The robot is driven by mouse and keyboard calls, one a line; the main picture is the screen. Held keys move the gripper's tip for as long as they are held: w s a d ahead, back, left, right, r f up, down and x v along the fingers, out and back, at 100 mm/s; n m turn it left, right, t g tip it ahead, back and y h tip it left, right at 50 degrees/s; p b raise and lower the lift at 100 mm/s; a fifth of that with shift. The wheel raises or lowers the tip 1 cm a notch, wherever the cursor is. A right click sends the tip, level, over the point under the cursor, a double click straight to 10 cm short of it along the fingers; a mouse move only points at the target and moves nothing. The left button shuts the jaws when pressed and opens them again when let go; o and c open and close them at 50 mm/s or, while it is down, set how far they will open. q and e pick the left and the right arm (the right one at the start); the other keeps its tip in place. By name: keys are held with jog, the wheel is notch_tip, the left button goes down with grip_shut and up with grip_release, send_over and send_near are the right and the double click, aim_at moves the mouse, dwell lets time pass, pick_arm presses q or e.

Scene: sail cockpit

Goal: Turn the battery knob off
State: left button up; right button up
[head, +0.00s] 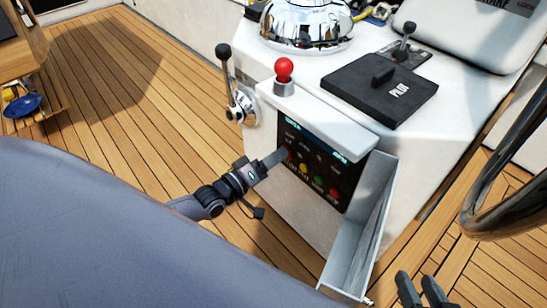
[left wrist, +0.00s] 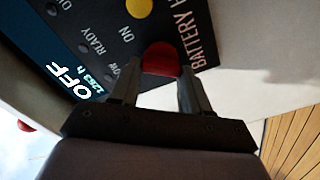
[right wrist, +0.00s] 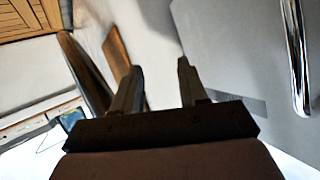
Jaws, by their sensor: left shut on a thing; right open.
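The control panel (head: 318,168) is a dark plate on the front of the white cockpit pedestal, with a row of coloured knobs. The red battery knob (left wrist: 160,60) sits beside the lettering "BATTERY H", cut off by the frame edge, in the left wrist view. My left gripper (head: 284,154) reaches the panel's left end and is shut on this red knob, one finger on each side; in the head view it mostly hides the knob. A lit display (left wrist: 75,75) reads "OFF" and "1263 h". My right gripper (head: 424,284) is open and empty, low at the right.
An open grey cover (head: 368,230) stands out at the panel's right side. A lever with a red ball (head: 284,70) and a black-handled lever (head: 226,65) rise near the panel. A steel wheel rim (head: 480,200) is at the right. Wooden deck lies left.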

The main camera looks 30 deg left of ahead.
pick_arm(q)
jog(key=n+b, duration=0.1)
jog(key=n, duration=0.6)
jog(key=shift+f+b, duration=0.2)
jog(key=shift+b, duration=0.1)
pick_arm(e)
jog(key=shift+w+a+y, duration=0.3)
jog(key=shift+a+y, duration=0.2)
jog(key=shift+a, duration=0.2)
pick_arm(q)
jog(key=o, duration=1.1)
jog(key=shift+c, duration=0.2)
pick_arm(e)
jog(key=shift+s+f, duration=0.1)
